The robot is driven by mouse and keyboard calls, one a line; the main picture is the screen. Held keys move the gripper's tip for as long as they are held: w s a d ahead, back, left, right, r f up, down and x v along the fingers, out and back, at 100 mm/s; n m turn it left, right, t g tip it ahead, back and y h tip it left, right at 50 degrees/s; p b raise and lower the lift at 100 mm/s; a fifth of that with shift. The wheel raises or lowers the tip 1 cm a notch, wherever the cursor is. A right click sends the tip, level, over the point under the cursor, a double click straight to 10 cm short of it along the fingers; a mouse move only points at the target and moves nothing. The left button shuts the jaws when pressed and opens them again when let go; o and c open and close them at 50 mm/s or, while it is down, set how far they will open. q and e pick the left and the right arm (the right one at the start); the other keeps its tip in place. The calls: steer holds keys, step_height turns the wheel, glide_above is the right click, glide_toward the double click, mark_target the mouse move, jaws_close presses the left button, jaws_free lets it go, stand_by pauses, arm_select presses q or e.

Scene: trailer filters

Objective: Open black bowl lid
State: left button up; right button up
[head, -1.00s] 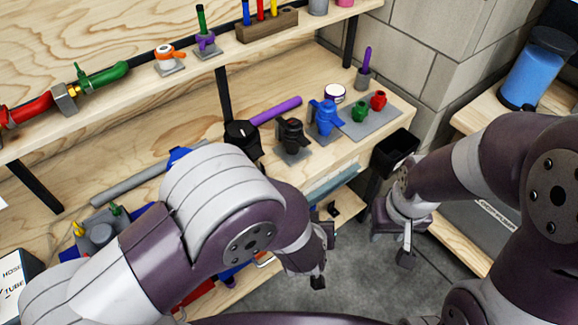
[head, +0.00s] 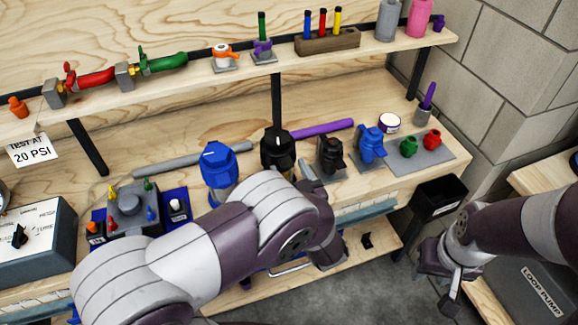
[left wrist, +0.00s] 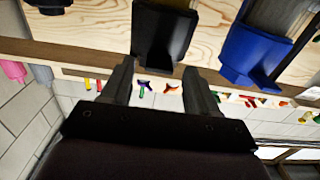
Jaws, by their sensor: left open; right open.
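The black bowl (head: 277,155) with its black lid (head: 277,134) stands upright on the bench in the head view, just beyond my left arm. It also shows from close up in the left wrist view (left wrist: 162,35). My left gripper (left wrist: 160,75) is open and empty, its two fingers spread on either side of the bowl's near part in that view. I cannot tell whether they touch it. In the head view my left wrist hides the fingers. My right gripper (head: 438,285) is open and empty, low at the right, away from the bench.
A blue bowl (head: 218,165) stands left of the black one. A purple rod (head: 322,128) and a grey rod (head: 180,160) lie behind. Small black and blue valves (head: 371,145) stand to the right. An upper shelf (head: 190,80) runs above. A black bin (head: 437,200) hangs at the right end.

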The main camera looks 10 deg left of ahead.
arm_select(q)
steer(key=shift+w+a, duration=0.25)
steer(key=shift+w, duration=0.3)
